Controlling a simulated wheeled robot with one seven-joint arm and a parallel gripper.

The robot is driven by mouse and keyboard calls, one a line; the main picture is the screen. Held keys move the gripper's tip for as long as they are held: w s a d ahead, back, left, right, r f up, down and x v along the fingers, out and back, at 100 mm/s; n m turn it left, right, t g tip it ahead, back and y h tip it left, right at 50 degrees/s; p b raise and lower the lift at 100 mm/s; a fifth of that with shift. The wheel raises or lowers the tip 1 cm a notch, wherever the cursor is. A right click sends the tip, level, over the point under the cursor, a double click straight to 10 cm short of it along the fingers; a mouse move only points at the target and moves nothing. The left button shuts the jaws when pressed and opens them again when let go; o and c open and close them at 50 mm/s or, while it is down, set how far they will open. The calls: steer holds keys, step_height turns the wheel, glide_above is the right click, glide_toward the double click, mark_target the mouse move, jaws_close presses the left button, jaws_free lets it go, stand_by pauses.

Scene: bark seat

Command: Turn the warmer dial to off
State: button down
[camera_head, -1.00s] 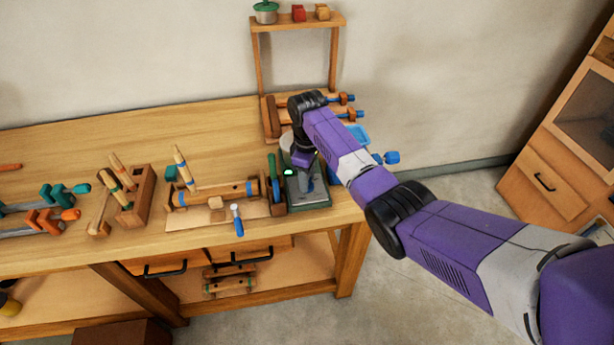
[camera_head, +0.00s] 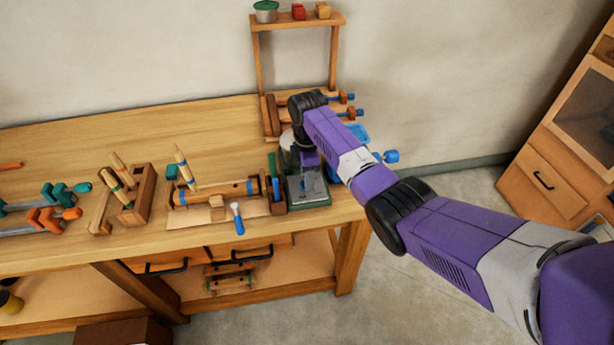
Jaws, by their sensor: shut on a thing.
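The warmer is a dark green-grey box (camera_head: 318,196) near the right end of the workbench. My gripper (camera_head: 309,172) reaches down over it from above and is shut on the warmer's dial. The fingers and wrist hide the dial, so its pointer cannot be read. No green light shows on the warmer's top. A pale round pot stands behind the warmer, partly hidden by my wrist.
A wooden block with green and blue upright pieces (camera_head: 277,190) stands just left of the warmer. A wooden clamp rig (camera_head: 215,192) and a blue-handled tool (camera_head: 237,218) lie further left. A shelf rack (camera_head: 297,22) and clamps stand behind. The bench's back left is clear.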

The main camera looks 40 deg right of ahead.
steer(key=shift+w+r, duration=0.1)
steer(key=shift+r, duration=0.05)
steer(key=c, duration=0.8)
jaws_free()
steer(key=shift+c, duration=0.2)
step_height(320, 180, up, 8)
steer(key=shift+f+b, duration=0.15)
steer(key=shift+b, duration=0.55)
